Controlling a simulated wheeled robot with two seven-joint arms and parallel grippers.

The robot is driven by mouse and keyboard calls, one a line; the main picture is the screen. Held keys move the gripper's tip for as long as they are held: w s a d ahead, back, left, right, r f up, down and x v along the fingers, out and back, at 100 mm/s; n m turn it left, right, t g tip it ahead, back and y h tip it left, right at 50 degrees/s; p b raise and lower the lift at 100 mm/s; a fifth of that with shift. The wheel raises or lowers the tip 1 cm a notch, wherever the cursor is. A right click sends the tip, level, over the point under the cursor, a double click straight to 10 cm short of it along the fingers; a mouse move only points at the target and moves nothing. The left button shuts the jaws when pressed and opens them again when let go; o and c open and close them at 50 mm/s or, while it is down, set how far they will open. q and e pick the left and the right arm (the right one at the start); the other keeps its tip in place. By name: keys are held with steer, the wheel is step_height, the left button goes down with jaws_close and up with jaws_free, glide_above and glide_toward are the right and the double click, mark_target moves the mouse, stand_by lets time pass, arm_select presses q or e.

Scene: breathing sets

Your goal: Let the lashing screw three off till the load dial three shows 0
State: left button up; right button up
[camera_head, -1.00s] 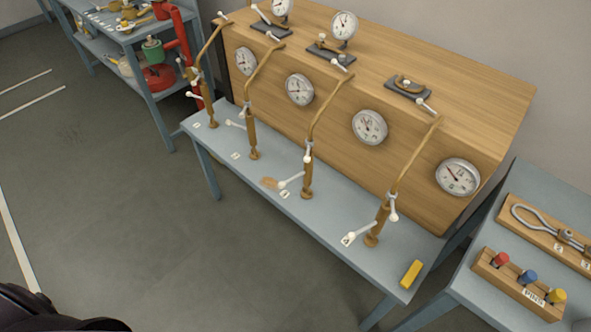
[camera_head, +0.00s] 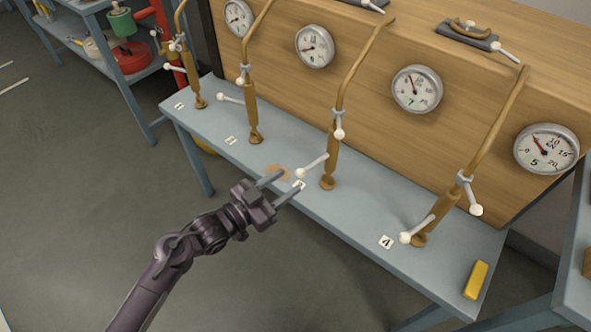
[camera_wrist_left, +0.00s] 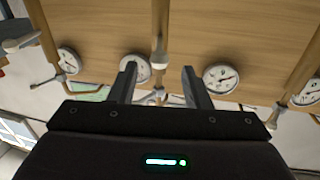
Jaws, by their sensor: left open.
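Lashing screw three (camera_head: 331,155) is a brass-coloured upright body with a bent rod above it. Its white-knobbed handle (camera_head: 314,166) sticks out to the left, above its number plate (camera_head: 299,186). Load dial three (camera_head: 416,89) is on the wooden face to its right; its needle points up and slightly left, with the exact reading too small to tell. My left gripper (camera_head: 293,180) is open, its fingertips close to the handle knob; contact is unclear. In the left wrist view a screw rod (camera_wrist_left: 160,30) shows between the two fingers (camera_wrist_left: 160,80). My right gripper is out of view.
Screw two (camera_head: 250,115) stands to the left and screw four (camera_head: 435,220) to the right, both with protruding handles. A yellow block (camera_head: 476,280) lies at the bench's right end. The floor (camera_head: 80,220) in front is clear.

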mark_target(305, 169)
arm_select(q)
steer(key=x, duration=0.6)
steer(key=shift+w+d, duration=0.25)
steer(key=shift+d, duration=0.05)
jaws_close()
